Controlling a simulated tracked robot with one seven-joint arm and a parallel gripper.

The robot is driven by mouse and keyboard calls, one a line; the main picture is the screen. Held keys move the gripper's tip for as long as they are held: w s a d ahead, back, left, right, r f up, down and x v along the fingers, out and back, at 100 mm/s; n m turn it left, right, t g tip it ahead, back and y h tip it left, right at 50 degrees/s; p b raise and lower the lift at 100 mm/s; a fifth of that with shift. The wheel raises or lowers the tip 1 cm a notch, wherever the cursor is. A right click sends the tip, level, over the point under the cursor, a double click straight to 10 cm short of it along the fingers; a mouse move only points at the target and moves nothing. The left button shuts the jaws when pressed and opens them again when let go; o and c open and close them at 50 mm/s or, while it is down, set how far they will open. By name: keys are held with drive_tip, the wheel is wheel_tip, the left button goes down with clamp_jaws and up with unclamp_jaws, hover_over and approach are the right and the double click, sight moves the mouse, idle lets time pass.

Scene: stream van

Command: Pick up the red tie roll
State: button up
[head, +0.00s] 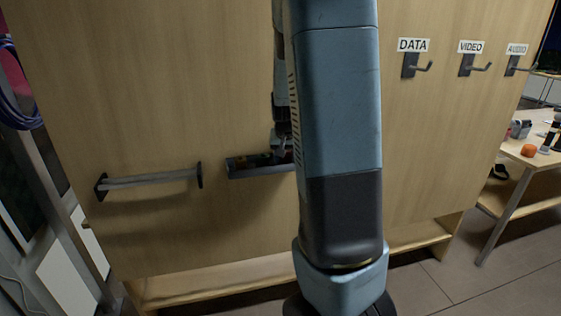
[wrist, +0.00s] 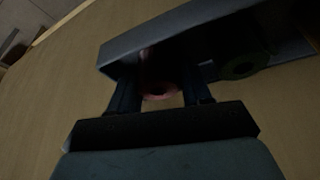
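The red tie roll (wrist: 159,91) shows dimly in the wrist view, in the shadow of a grey tray (wrist: 125,55). My gripper (wrist: 161,88) points into the tray, its two dark fingers spread apart on either side of the roll. I see no clear finger contact with the roll. In the head view the tray (head: 240,174) is fixed to the wooden panel, and my gripper (head: 281,148) is at it, mostly hidden behind my arm. The red roll cannot be made out there.
A green roll (wrist: 240,66) lies in the same tray, right of the red one. A bar holder (head: 150,181) is on the panel to the left. Hooks labelled DATA (head: 415,64), VIDEO (head: 473,64) and AUDIO (head: 518,64) are upper right. A table (head: 525,158) stands at right.

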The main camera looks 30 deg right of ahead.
drive_tip(key=c, duration=0.6)
drive_tip(key=shift+c, duration=0.2)
